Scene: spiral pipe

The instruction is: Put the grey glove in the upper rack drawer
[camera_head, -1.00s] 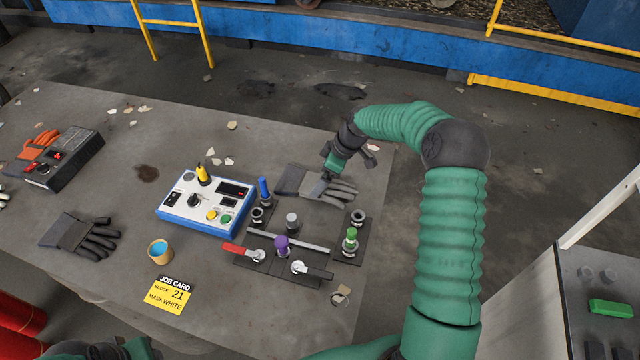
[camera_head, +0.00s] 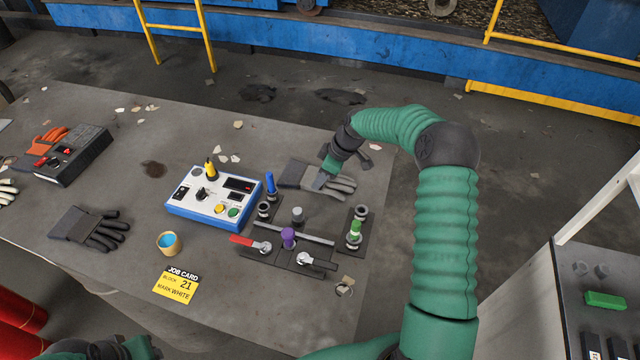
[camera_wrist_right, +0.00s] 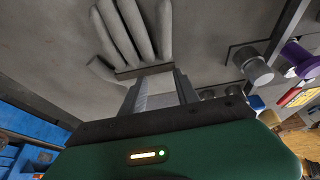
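The grey glove (camera_head: 341,186), with a darker cuff, lies flat at the far right of the table in the head view. My right gripper (camera_head: 322,181) is low over its middle, pointing down. In the right wrist view the glove's pale fingers (camera_wrist_right: 130,30) spread beyond my right gripper (camera_wrist_right: 160,82). Its two fingers stand apart, with grey glove material between or beneath them; a firm hold does not show. Part of my left arm shows at the bottom left, its fingertips not clear. No rack drawer can be made out.
A blue-and-white control box (camera_head: 210,198) and a lever panel (camera_head: 285,250) stand left of and below the glove. A grey cabinet (camera_head: 570,285) stands at right.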

